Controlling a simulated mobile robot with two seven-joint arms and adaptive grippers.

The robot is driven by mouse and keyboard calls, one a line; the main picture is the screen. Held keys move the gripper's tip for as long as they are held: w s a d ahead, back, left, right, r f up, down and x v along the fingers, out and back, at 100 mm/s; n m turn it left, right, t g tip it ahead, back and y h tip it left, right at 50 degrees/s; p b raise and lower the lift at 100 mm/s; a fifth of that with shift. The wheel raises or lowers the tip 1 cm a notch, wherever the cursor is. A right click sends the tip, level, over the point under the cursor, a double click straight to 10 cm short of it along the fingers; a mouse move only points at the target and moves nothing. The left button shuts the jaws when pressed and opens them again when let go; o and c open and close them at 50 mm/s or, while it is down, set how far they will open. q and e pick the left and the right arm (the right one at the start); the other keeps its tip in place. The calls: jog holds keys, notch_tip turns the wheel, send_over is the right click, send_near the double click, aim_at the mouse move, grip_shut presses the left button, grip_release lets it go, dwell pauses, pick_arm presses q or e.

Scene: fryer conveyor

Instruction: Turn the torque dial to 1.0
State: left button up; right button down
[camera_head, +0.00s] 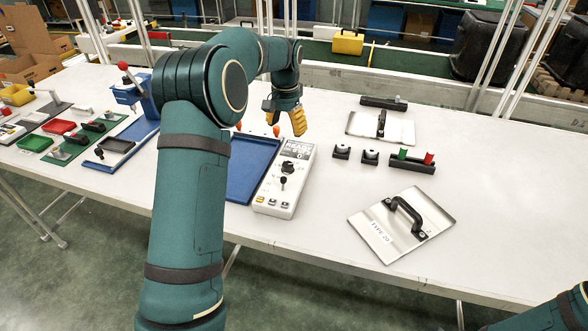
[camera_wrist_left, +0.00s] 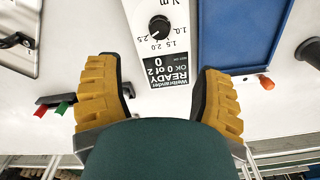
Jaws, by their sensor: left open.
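The torque dial is a black round knob (camera_head: 288,167) on the white controller box (camera_head: 278,207) at the middle of the table. In the left wrist view the dial (camera_wrist_left: 159,26) has the marks 1.0, 1.5, 2.0 and 2.5 around it. Its white pointer line seems to face the 2.5 side. A label under it reads READY, OK 0 of 2. My left gripper (camera_head: 284,118) is open, above the far end of the box and apart from the dial. Its yellow fingers (camera_wrist_left: 163,95) frame the label end in the wrist view. My right gripper is out of view.
A blue tray (camera_head: 240,190) lies just left of the box, with orange-tipped pieces behind it. A metal plate with a black handle (camera_head: 424,204), small black holders (camera_head: 341,151) and a red-and-green piece holder (camera_head: 412,164) lie to the right. Bare table separates them from the box.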

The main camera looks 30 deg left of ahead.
aim_at(288, 164)
pick_arm(q)
jog(key=f+b, duration=0.1)
jog(key=f, duration=0.4)
jog(key=f+b, duration=0.1)
jog(key=f, duration=0.4)
jog(key=f+b, duration=0.1)
jog(key=f, duration=0.3)
jog(key=shift+w+f+b, duration=0.25)
jog(key=shift+f+b, duration=0.05)
jog(key=shift+f, duration=0.1)
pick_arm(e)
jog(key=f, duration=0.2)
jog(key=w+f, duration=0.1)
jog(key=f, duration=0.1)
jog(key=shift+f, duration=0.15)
pick_arm(q)
grip_shut()
